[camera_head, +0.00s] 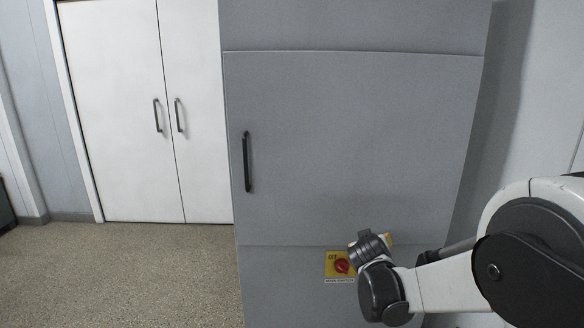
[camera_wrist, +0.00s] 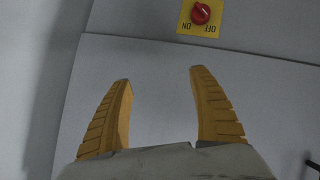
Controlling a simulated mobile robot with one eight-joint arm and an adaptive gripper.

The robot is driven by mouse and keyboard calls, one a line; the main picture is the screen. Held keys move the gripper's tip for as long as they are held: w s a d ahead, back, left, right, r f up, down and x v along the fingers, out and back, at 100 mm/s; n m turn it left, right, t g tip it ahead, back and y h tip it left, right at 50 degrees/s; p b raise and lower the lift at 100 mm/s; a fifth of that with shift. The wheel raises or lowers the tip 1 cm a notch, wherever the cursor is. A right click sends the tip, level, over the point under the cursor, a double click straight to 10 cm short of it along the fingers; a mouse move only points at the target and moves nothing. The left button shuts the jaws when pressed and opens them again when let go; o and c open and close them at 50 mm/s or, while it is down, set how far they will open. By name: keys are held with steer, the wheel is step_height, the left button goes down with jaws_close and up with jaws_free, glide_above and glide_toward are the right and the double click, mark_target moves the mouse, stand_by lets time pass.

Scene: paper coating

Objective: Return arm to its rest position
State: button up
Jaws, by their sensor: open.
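My arm (camera_head: 450,283) reaches in from the right of the head view, low in front of a grey cabinet (camera_head: 350,140). My gripper (camera_wrist: 159,75) shows in the wrist view as two yellow ridged fingers, spread apart with nothing between them. In the head view the fingers are mostly hidden behind the dark wrist. A red rotary switch (camera_head: 342,266) on a yellow plate sits on the cabinet's lower front, just left of the wrist. The switch also shows in the wrist view (camera_wrist: 201,13), beyond the fingertips and apart from them.
The cabinet door has a dark vertical handle (camera_head: 247,161) at its left edge. White double doors (camera_head: 115,120) with two handles stand at the back left. The speckled floor (camera_head: 110,275) at the left is clear. A pale wall (camera_head: 535,100) is at the right.

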steer(key=s+r+m+g+y, duration=0.1)
steer(key=s+r+g, duration=0.15)
steer(key=s, duration=1.05)
steer(key=s+r+g+y, duration=0.1)
steer(key=s+r, duration=0.2)
steer(key=s, duration=0.9)
steer(key=s+a+f+g+y, duration=0.1)
steer(key=s+a+f, duration=0.2)
steer(key=s, duration=0.8)
steer(key=shift+s+a+f+y, duration=0.15)
steer(key=shift+s+y, duration=0.15)
steer(key=shift+y, duration=0.1)
